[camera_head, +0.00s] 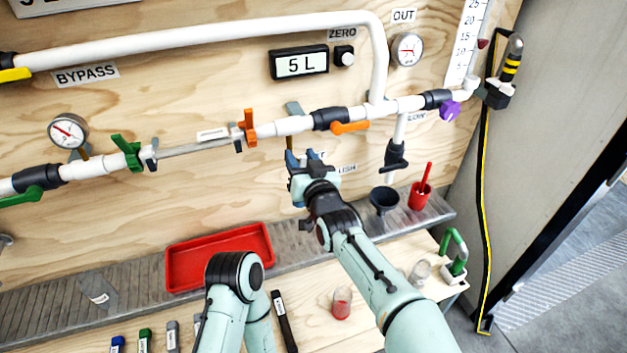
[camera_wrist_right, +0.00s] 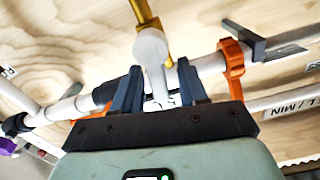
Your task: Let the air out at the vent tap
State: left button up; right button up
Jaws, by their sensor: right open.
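The vent tap is on the white pipe line, between the orange clamp (camera_head: 248,128) and a dark pipe union (camera_head: 330,118). In the head view its grey upper part (camera_head: 292,108) stands above the pipe, with a brass piece (camera_head: 290,143) below. In the right wrist view a pale grey lever (camera_wrist_right: 152,48) and a brass tube (camera_wrist_right: 140,12) show. My right gripper (camera_head: 304,158) is open just below the pipe. In the right wrist view its fingers (camera_wrist_right: 158,88) stand either side of the lever's end; contact cannot be told. My left gripper is not in view.
An orange-handled valve (camera_head: 350,127) is close to the right gripper. A black funnel (camera_head: 384,200) and red cup (camera_head: 420,195) stand to its right. A red tray (camera_head: 220,258) lies on the grey ledge. Gauges, a purple knob (camera_head: 449,110) and green handles line the pipes.

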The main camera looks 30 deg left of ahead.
jog(key=b+v, duration=0.1)
jog(key=v, duration=1.1)
jog(key=shift+d+b, duration=0.15)
jog(key=shift+b, duration=0.15)
jog(key=shift+s, duration=0.15)
